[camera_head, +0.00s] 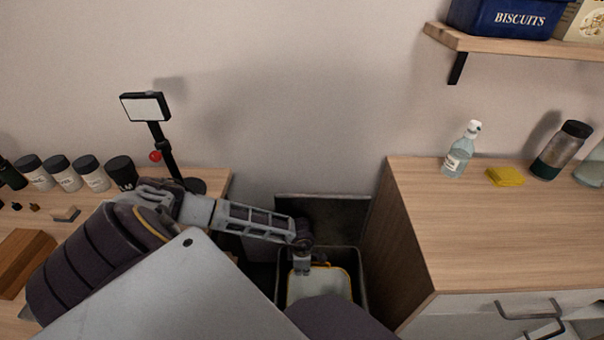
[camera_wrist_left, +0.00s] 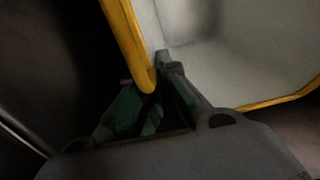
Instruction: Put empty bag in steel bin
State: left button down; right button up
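My left arm comes in from the left in the head view, and its gripper (camera_head: 303,268) points down into the bin opening. The dark steel bin (camera_head: 361,275) stands in the gap between the two counters. Inside its opening is a pale, open bag with a yellow rim (camera_head: 320,285). In the left wrist view, the left gripper's fingers (camera_wrist_left: 157,78) are close together at a corner of the bag's yellow rim (camera_wrist_left: 127,35), one on each side. The left fingertip is partly hidden behind the rim. The bag's pale inside (camera_wrist_left: 210,60) looks empty. My right gripper is not in view.
A raised dark panel (camera_head: 325,212) stands behind the bin. The right counter (camera_head: 470,235) holds a spray bottle (camera_head: 460,152), a yellow sponge (camera_head: 505,176) and a dark-lidded bottle (camera_head: 562,150). The left counter holds a screen on a stand (camera_head: 148,107) and several jars.

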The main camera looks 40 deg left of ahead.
pick_arm(q)
jog(key=c, duration=1.6)
grip_release()
jog(key=shift+f, duration=0.1)
jog(key=shift+c, duration=0.2)
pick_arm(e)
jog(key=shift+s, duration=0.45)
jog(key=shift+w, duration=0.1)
pick_arm(q)
jog(key=shift+r, duration=0.3)
notch_tip(320, 180, up, 3)
jog(key=shift+f+p, duration=0.15)
jog(key=shift+p, duration=0.2)
notch_tip(320, 180, up, 9)
jog(key=p, duration=0.1)
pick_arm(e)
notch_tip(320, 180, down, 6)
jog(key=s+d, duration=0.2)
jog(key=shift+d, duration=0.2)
pick_arm(q)
jog(key=shift+w+a, duration=0.1)
